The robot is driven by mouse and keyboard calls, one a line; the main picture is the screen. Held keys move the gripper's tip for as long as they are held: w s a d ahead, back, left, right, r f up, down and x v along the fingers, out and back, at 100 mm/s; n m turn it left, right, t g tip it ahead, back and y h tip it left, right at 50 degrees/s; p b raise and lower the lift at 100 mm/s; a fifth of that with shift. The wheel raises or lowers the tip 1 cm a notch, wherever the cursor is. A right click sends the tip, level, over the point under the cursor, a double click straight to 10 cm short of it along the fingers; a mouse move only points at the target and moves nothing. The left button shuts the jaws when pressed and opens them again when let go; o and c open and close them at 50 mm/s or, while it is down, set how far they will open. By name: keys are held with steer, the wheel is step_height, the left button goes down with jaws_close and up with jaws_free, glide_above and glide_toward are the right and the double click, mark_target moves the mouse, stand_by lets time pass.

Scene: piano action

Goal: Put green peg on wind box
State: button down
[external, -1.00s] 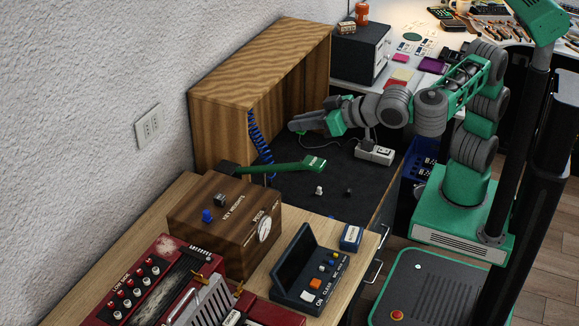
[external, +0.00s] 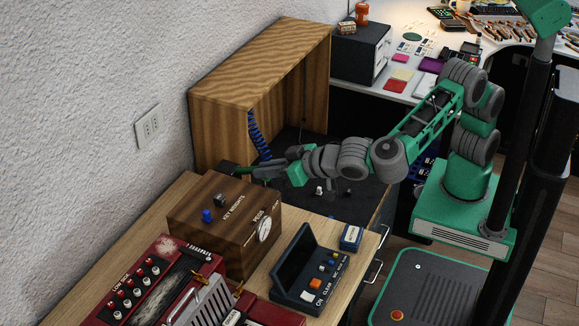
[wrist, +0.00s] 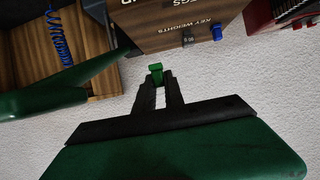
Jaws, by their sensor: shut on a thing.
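My gripper (external: 255,172) is held above the dark desk surface, behind the wooden box labelled "KEY WEIGHTS" and "PEGS" and in front of the open wooden cabinet. In the wrist view my gripper (wrist: 157,80) is shut on a small green peg (wrist: 156,69) at its fingertips. The peg is not clear in the external view. I see no label reading wind box, so I cannot tell which box it is. The large open wooden cabinet (external: 250,62) stands against the wall.
The key weights box (external: 225,225) carries a blue and a grey block. A long green arm-like piece (wrist: 75,82) lies beside my gripper in the wrist view. A blue coiled cord (external: 258,135) hangs at the cabinet. A dark control unit (external: 310,270) stands in front.

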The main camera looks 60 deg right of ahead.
mark_target(255, 203)
steer(key=f, duration=0.1)
steer(key=w+a+f, duration=0.2)
steer(key=f, duration=0.1)
steer(key=shift+w, duration=0.25)
step_height(255, 203, down, 3)
steer(key=shift+r+p, duration=0.2)
steer(key=shift+p, duration=0.2)
steer(key=shift+f, duration=0.1)
steer(key=shift+f, duration=0.2)
steer(key=c, duration=1.4)
jaws_free()
steer(key=shift+r, duration=0.1)
steer(key=shift+c, duration=0.2)
